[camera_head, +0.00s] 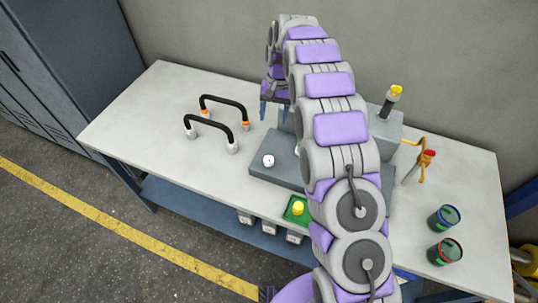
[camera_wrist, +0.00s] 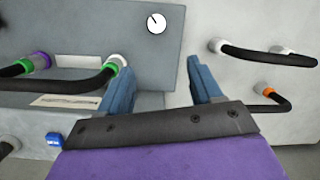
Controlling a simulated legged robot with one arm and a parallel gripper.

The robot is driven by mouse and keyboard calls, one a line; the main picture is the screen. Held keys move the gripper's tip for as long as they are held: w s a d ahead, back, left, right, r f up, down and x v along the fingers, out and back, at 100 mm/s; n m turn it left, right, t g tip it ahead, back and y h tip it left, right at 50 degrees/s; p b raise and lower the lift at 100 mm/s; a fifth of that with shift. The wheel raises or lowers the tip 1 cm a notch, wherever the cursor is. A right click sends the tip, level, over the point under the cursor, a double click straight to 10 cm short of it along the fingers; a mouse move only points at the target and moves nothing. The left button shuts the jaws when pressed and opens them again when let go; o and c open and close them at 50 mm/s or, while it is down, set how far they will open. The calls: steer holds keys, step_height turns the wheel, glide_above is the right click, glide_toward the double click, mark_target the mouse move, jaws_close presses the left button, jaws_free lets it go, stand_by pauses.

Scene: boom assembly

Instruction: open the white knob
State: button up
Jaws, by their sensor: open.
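The white knob (camera_head: 268,160) is round and sits on the grey base plate (camera_head: 260,173) on the table. In the wrist view the white knob (camera_wrist: 156,23) shows a short dark mark on its face. It lies beyond my fingertips, roughly between their lines. My gripper (camera_head: 273,113) is behind the knob in the head view, with its blue fingers pointing down. In the wrist view my gripper (camera_wrist: 159,68) has its fingers spread with nothing between them. The fingers are apart from the knob. My arm hides part of the plate.
Two black handles (camera_head: 222,103) stand left of the plate. A grey box (camera_head: 380,128), a red-topped tap (camera_head: 429,154), a yellow button (camera_head: 298,208) and two cups (camera_head: 444,218) are nearby. The table's left end is clear.

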steer(key=w+m, duration=0.1)
steer(key=m, duration=0.1)
steer(key=m+g+b, duration=0.2)
steer(key=b, duration=0.7)
glide_toward(269, 158)
steer(key=shift+y, duration=0.5)
steer(key=x, duration=0.3)
steer(key=b+x, duration=0.1)
steer(key=x, duration=0.2)
steer(key=b+x, duration=0.1)
steer(key=x, duration=0.2)
steer(key=shift+s+d, duration=0.1)
steer(key=shift+d, duration=0.3)
steer(key=shift+c, duration=0.5)
steer(key=c, duration=1)
steer(key=shift+o, duration=0.2)
